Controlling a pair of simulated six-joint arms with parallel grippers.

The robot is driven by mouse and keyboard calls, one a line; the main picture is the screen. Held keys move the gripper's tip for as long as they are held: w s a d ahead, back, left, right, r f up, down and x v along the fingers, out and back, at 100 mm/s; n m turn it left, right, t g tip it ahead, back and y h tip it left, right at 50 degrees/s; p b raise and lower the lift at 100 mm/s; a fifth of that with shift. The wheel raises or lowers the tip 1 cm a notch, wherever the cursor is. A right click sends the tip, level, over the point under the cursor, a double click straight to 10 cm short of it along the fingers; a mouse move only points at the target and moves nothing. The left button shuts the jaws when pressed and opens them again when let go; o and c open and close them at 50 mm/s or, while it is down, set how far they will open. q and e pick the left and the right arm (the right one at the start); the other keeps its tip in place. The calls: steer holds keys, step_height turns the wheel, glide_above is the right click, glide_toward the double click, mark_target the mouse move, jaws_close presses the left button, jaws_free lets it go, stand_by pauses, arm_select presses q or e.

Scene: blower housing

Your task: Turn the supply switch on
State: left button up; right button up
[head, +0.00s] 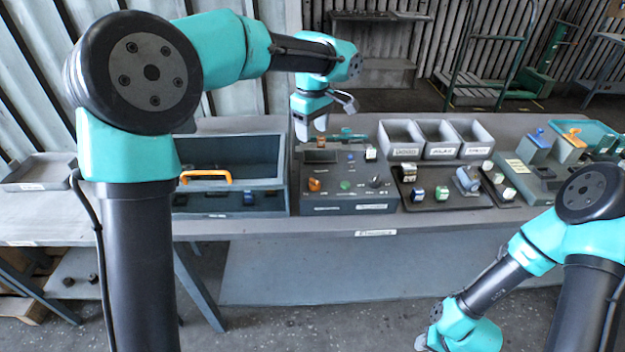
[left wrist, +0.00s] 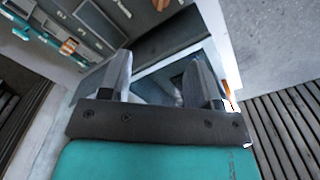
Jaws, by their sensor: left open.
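The dark control box (head: 335,197) stands on the bench near the middle of the head view. Its sloped face carries an orange switch (head: 314,185), a green button (head: 345,185) and a dark knob (head: 375,181). The labels are too small to read, so I cannot tell which control is the supply switch. My left gripper (head: 311,136) points down over the back left part of this box, open and empty, apart from the front controls. Its two fingers (left wrist: 160,70) stand apart in the left wrist view.
An open housing with an orange handle (head: 206,177) stands left of the control box. Several grey bins (head: 437,140) and a dark tray of small parts (head: 438,194) lie to the right. A grey tray (head: 38,172) is far left. The bench's front strip is clear.

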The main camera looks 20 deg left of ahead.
mark_target(313, 179)
arm_select(q)
step_height(313, 179, down, 17)
steer(key=shift+f, duration=0.1)
stand_by(0.6)
steer(key=c, duration=0.9)
